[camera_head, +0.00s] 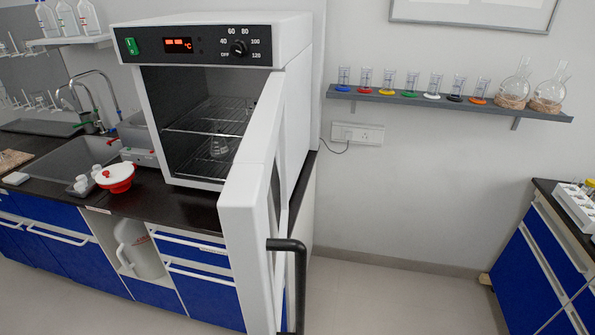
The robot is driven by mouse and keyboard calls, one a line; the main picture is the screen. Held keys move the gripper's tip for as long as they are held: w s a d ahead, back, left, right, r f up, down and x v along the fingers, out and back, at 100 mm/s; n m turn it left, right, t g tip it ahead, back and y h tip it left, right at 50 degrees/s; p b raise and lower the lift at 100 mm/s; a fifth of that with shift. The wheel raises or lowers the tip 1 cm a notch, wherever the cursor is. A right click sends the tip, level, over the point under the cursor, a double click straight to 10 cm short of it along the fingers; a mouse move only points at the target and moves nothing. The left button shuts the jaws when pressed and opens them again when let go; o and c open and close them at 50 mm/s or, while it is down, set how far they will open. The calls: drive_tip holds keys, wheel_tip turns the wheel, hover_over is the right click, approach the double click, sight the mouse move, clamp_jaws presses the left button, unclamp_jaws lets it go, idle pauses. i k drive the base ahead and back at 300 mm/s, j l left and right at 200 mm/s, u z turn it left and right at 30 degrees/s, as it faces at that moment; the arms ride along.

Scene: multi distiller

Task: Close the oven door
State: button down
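The white oven (295,100) stands on the dark counter, with a control panel, red display and dial across its top. Its door (245,205) is wide open, hinged on the right and swung out toward me. The door's black handle (300,275) shows at the lower right of the door and runs out of the bottom of the view. My gripper is not in view.
A sink (75,160) with a tap, a red and white pot (116,177) and a grey box are left of the oven. A wall shelf (450,101) holds glassware on the right. Another counter (545,260) stands at the right edge. The floor (400,300) between is clear.

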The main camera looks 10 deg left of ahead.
sight(253, 202)
drive_tip(key=i+z, duration=0.25)
drive_tip(key=i, duration=0.65)
drive_tip(key=i+j+z, duration=0.2)
drive_tip(key=i, duration=0.7)
drive_tip(key=i+l+u, duration=0.15)
drive_tip(key=i, duration=0.25)
drive_tip(key=i+l+u, duration=0.2)
drive_tip(key=i, duration=0.2)
drive_tip(key=i+u, duration=0.15)
drive_tip(key=i, duration=0.25)
drive_tip(key=u, duration=4.55)
drive_tip(key=j+u, duration=0.1)
drive_tip(key=u, duration=0.85)
drive_tip(key=i+u, duration=0.1)
drive_tip(key=u, duration=0.35)
drive_tip(key=i+u, duration=0.2)
drive_tip(key=i, duration=1.5)
